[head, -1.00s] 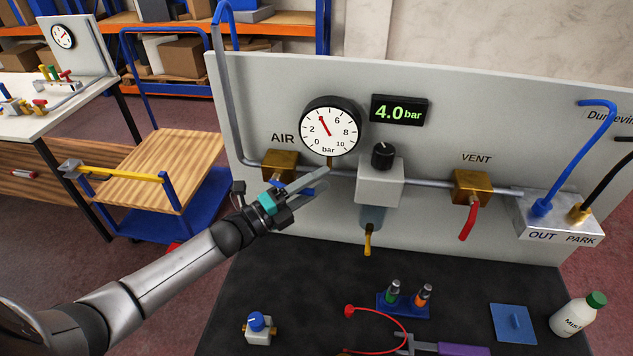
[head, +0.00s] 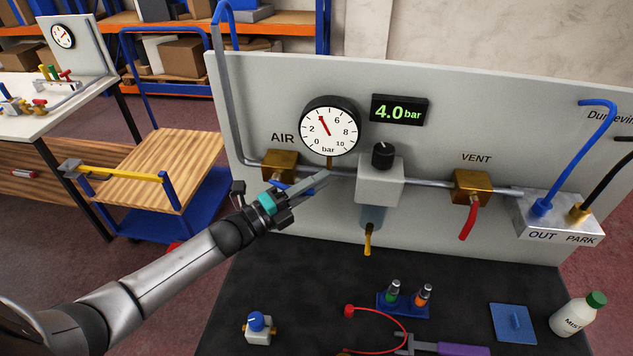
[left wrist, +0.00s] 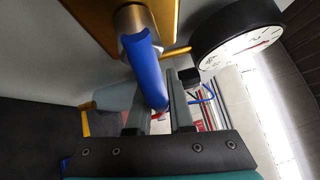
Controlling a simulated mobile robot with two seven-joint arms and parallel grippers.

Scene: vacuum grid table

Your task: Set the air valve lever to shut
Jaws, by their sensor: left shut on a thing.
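The air valve (head: 280,165) is a brass block under the word AIR on the grey panel. Its blue lever (head: 278,184) points right, roughly along the pipe, and is partly hidden by my fingers. My left gripper (head: 322,179) is shut on the blue lever. In the left wrist view the blue lever (left wrist: 147,72) runs from the brass fitting down between the two fingers. My right gripper is not in view.
The round gauge (head: 330,126) sits just above my fingers, reading about 4, and the display (head: 399,110) reads 4.0 bar. The regulator (head: 380,181) stands right of my fingertips. The red vent lever (head: 468,222) hangs down farther right.

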